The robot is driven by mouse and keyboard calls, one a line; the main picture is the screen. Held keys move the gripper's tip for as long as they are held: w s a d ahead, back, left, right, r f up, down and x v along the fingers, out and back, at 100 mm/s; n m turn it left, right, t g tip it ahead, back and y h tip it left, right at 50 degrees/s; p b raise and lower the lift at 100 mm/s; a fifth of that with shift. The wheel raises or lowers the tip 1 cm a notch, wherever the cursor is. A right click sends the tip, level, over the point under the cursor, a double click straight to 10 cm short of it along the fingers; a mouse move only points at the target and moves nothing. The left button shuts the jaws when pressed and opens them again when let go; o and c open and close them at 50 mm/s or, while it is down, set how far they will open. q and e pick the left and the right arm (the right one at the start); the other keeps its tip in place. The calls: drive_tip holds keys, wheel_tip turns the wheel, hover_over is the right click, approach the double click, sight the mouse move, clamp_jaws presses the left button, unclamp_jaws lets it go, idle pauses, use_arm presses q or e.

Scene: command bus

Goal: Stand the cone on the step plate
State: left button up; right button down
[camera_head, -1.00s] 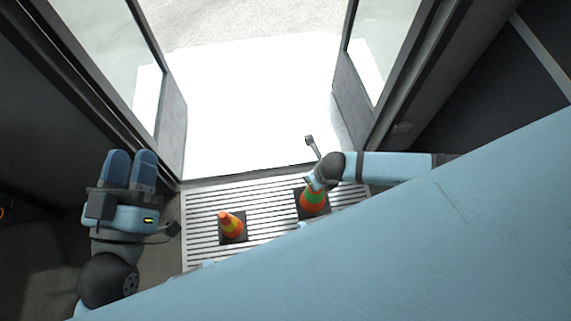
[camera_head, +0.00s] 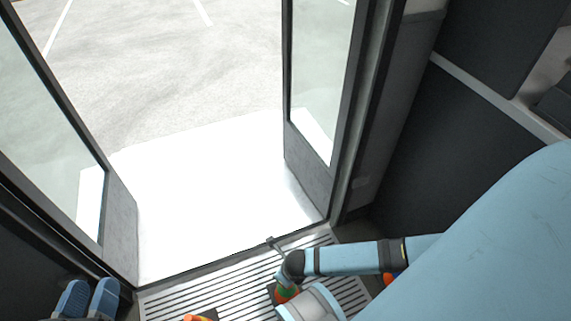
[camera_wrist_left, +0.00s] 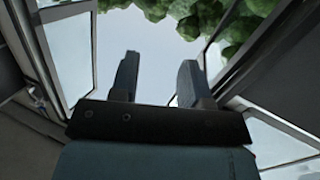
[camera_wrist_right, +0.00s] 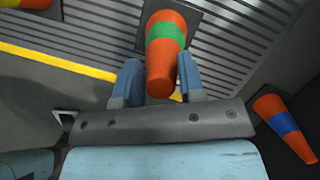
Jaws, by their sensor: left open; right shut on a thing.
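An orange cone with a green band (camera_wrist_right: 166,40) and a dark square base is between the fingers of my right gripper (camera_wrist_right: 160,76), which is shut on it. The cone's base is over the ribbed step plate (camera_wrist_right: 105,30); I cannot tell whether it touches. In the head view the same cone (camera_head: 286,293) is partly hidden by my right arm. The step plate (camera_head: 235,290) lies at the doorway's inner edge. My left gripper (camera_head: 90,288) is open and empty at the lower left; its fingers also show in the left wrist view (camera_wrist_left: 158,80).
An orange cone with a yellow band (camera_wrist_right: 28,3) is cut off at the top left of the right wrist view. An orange cone with a blue band (camera_wrist_right: 285,126) is on the dark floor at right. Open glass doors (camera_head: 325,75) flank the bright doorway.

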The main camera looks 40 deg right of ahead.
wheel_tip(320, 180, down, 3)
drive_tip(key=shift+f+b, duration=0.1)
drive_tip(key=shift+b, duration=0.65)
drive_tip(key=shift+f, duration=0.35)
drive_tip(key=shift+r, duration=0.1)
drive_tip(key=c, duration=0.7)
unclamp_jaws()
use_arm(q)
drive_tip(key=shift+w+a+r+m+t, duration=0.1)
drive_tip(key=shift+w+a+m+t, duration=0.2)
drive_tip(key=shift+w+m, duration=0.25)
drive_tip(key=shift+r, duration=0.1)
use_arm(e)
drive_tip(key=shift+r, duration=0.1)
